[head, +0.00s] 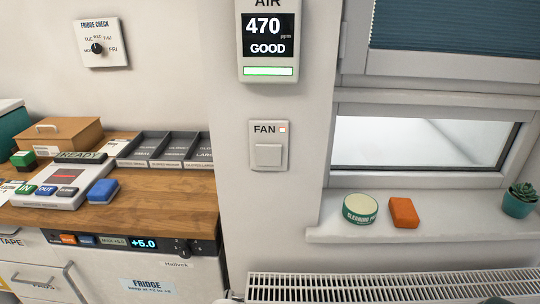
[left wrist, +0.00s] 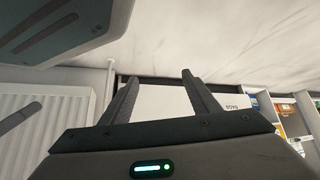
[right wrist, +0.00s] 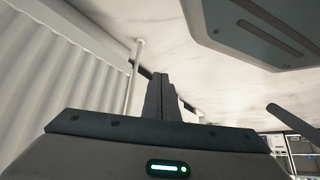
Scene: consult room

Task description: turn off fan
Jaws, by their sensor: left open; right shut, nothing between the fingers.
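The fan switch (head: 269,146) is a white wall plate marked FAN, with a square rocker button in its lower part. A small light (head: 282,129) at its upper right shows white. The switch is on the wall below the air monitor, and nothing covers it in the head view. Neither gripper shows in the head view. My left gripper (left wrist: 160,82) is open and empty in the left wrist view. My right gripper (right wrist: 160,82) is shut with its fingers together in the right wrist view. Neither wrist view shows the switch.
The air monitor (head: 267,45) reads 470 ppm GOOD. A wooden counter (head: 150,205) with trays and a button console stands at left. A window sill (head: 370,228) at right bears a round tin (head: 360,209), an orange block (head: 404,212) and a plant. A radiator (head: 390,287) sits below.

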